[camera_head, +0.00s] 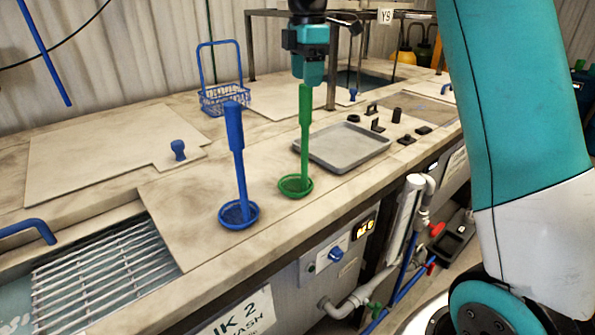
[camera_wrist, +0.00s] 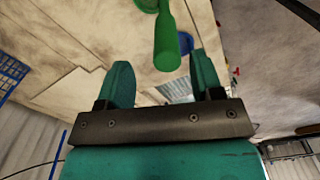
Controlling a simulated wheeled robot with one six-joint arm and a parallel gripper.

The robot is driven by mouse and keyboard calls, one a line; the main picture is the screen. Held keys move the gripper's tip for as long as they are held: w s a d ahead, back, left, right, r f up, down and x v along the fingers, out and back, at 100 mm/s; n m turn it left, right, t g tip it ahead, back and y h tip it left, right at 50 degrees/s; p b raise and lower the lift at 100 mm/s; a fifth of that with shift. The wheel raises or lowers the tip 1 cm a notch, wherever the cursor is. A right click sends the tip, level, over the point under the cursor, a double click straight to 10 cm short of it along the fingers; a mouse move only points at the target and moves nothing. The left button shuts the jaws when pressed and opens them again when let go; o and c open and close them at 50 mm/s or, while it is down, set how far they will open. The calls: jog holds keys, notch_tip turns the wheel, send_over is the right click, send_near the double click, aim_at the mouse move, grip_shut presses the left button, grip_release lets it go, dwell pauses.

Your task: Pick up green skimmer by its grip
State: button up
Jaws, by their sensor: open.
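The green skimmer (camera_head: 304,135) stands upright on the pale counter, its round bowl at the bottom and its thick grip at the top. My gripper (camera_head: 309,76) is directly above it, pointing down, with its fingers at the top end of the grip. In the wrist view the green grip (camera_wrist: 166,38) comes in from the top, and its end lies at the gap between my two open teal fingers (camera_wrist: 161,62). I cannot tell how far the grip reaches between them. Nothing is held.
A blue skimmer (camera_head: 236,150) stands upright close by on the left. A grey tray (camera_head: 343,148) lies just right of the green skimmer, with several small black parts beyond it. A blue wire basket (camera_head: 224,98) stands behind. A slatted tank opening (camera_head: 100,270) is at the front left.

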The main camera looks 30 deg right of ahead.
aim_at(306, 95)
jog(key=f, duration=0.1)
jog(key=f+p, duration=0.1)
jog(key=f, duration=0.2)
jog(key=shift+s+a+f+p, duration=0.25)
jog(key=shift+s+f+p, duration=0.1)
jog(key=shift+f+p, duration=0.05)
grip_shut()
